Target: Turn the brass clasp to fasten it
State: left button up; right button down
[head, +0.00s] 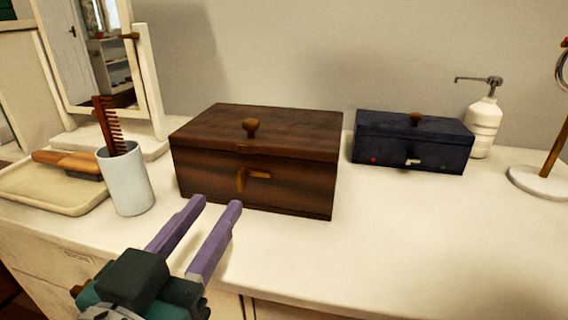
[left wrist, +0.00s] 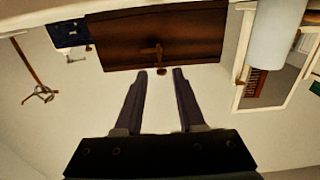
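The dark brown wooden box (head: 255,190) stands on the white dresser top with its lid down. My right gripper is not in view.
A white cup (head: 127,180) with a comb, a cream tray (head: 60,195) with a brush and a mirror stand are at the left. A dark blue box (head: 385,150) with a silvery clasp, a pump bottle (head: 485,125) and a stand (head: 540,182) are at the right. The front right top is clear.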

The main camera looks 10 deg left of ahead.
aim_at(237, 177)
pick_arm(q)
jog(key=w, duration=0.7)
jog(key=shift+w+d+b, duration=0.15)
jog(key=shift+w+b, duration=0.05)
jog(key=shift+b, duration=0.15)
grip_shut()
